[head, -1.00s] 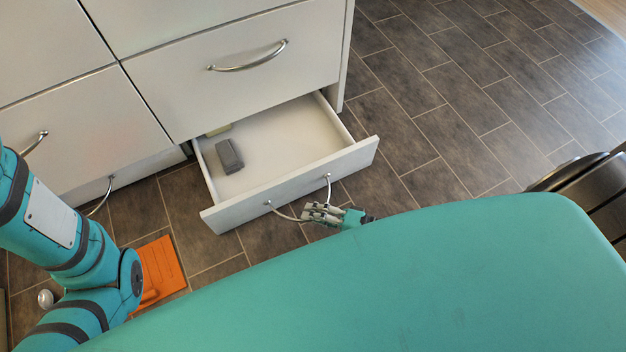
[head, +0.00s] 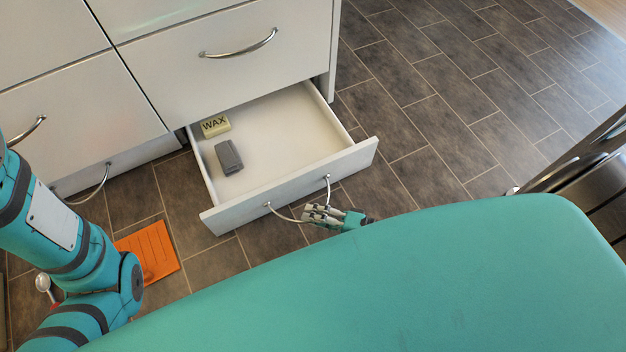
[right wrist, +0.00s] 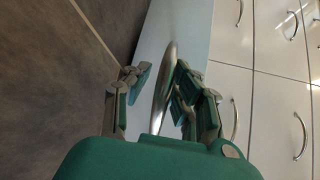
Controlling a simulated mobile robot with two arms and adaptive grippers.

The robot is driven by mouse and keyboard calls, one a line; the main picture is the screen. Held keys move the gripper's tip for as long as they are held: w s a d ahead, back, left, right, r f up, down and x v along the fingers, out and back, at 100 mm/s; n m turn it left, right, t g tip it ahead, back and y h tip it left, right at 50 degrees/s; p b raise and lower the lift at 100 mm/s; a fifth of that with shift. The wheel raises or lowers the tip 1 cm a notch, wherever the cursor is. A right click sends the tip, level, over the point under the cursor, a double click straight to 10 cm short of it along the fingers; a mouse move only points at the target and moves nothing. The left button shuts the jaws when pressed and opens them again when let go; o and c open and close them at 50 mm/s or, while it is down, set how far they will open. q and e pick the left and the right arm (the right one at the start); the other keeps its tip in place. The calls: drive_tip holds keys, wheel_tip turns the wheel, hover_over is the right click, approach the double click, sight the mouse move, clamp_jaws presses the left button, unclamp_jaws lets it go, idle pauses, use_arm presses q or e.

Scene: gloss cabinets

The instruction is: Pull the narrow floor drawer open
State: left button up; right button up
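The narrow floor drawer (head: 290,190) is pulled out of the base of the white cabinet, with its inside showing. Its bowed metal handle (head: 283,213) also shows in the right wrist view (right wrist: 168,75). My right gripper (head: 313,213) is at this handle; in the right wrist view its fingers (right wrist: 163,82) lie on either side of the bar, closed in around it. Whether every finger touches the bar is hard to see. A cream block marked WAX (head: 215,126) and a dark grey block (head: 229,157) lie inside the drawer. My left gripper is out of view.
A larger closed drawer (head: 270,75) is above, with another low handle (head: 95,185) at the left. An orange flat piece (head: 150,250) and a spoon-like item (head: 43,284) lie on the floor near my left arm. Dark tiled floor at the right is clear.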

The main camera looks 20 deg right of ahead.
drive_tip(key=shift+o, duration=0.8)
drive_tip(key=shift+w+r, duration=0.1)
drive_tip(key=v, duration=1.2)
